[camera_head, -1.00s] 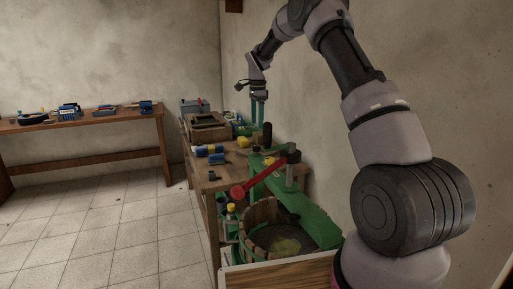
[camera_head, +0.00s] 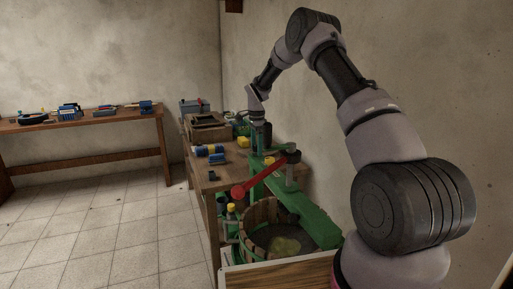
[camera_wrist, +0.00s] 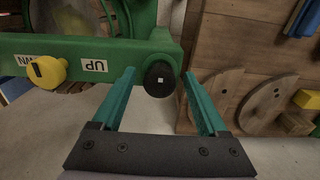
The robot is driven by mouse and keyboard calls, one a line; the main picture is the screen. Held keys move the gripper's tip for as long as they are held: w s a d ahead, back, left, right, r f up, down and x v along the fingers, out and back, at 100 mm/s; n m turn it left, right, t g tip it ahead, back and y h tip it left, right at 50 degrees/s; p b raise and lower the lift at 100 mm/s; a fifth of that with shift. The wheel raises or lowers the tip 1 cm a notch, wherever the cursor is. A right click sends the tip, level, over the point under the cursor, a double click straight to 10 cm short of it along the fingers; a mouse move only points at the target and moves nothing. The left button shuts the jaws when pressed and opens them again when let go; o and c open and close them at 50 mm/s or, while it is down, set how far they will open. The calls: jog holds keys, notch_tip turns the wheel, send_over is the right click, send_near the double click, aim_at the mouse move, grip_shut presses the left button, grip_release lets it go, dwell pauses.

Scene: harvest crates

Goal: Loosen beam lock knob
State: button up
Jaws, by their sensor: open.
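My gripper (camera_wrist: 158,73) is open, with one teal finger on each side of the knob; I see gaps on both sides, and the knob is not gripped. In the head view my gripper (camera_head: 258,134) points down over the green press at the bench's far part; the black knob is hard to make out there.
A red-ended lever (camera_head: 262,172) crosses the green press frame (camera_head: 305,208) above a wooden tub (camera_head: 262,213). A wooden bench (camera_head: 208,182) carries tools and a crate (camera_head: 208,130). Wooden discs (camera_wrist: 215,100) lie right of my gripper. The tiled floor (camera_head: 110,235) at left is clear.

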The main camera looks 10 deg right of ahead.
grip_shut()
jog(key=shift+n, duration=0.3)
jog(key=n, duration=0.4)
jog(key=shift+n, duration=0.3)
jog(key=n, duration=1.3)
jog(key=shift+s+f+n, duration=0.1)
jog(key=shift+n, duration=0.2)
